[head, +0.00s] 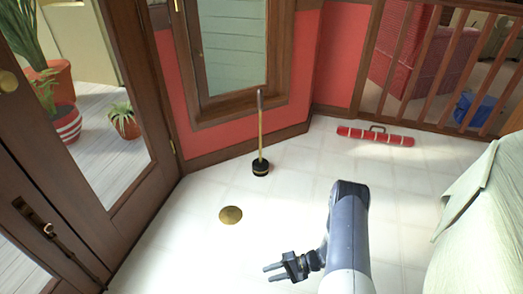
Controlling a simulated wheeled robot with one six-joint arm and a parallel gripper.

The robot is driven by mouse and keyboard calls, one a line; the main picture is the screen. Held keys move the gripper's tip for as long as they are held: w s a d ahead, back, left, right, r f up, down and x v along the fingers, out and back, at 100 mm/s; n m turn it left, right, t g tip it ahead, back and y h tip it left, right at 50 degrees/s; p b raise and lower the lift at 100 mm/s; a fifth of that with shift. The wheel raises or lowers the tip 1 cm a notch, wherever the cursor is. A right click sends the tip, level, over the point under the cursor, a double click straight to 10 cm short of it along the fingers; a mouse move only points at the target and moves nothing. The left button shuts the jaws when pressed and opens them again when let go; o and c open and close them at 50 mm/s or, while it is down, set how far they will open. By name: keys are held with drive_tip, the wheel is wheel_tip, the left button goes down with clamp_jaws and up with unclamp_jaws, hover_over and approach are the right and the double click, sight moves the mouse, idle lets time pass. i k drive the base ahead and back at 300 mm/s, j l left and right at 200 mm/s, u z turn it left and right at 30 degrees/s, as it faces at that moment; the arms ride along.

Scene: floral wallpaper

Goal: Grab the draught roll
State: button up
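The draught roll (376,136) appears to be the long red roll with pale bands and a small dark handle loop on its far side. It lies on the white tiled floor at the back right, in front of the wooden railing. My gripper (271,273) is low in the middle of the head view, nearer to me and to the left of the roll, well apart from it. Its two dark fingers point left with a gap between them. Nothing shows between them.
A black-based stand with an upright yellow rod (261,150) is on the floor left of the roll. A round brass disc (230,214) lies nearer. Glazed wooden doors (150,120) bound the left. A pale green draped thing (480,225) fills the right. The floor between is clear.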

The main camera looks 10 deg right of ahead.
sight(355, 133)
drive_tip(key=i+z, duration=0.25)
drive_tip(key=i, duration=0.2)
drive_tip(key=i+z, duration=0.25)
drive_tip(key=i, duration=0.2)
drive_tip(key=i+j+z, duration=0.25)
drive_tip(key=i, duration=0.15)
drive_tip(key=i+j+z, duration=0.25)
drive_tip(key=i, duration=0.2)
drive_tip(key=i+l+z, duration=0.35)
drive_tip(key=i, duration=0.25)
drive_tip(key=i+z, duration=0.3)
drive_tip(key=i, duration=0.3)
drive_tip(key=i+z, duration=0.35)
drive_tip(key=i, duration=0.3)
drive_tip(key=i+j, duration=0.15)
drive_tip(key=i, duration=0.15)
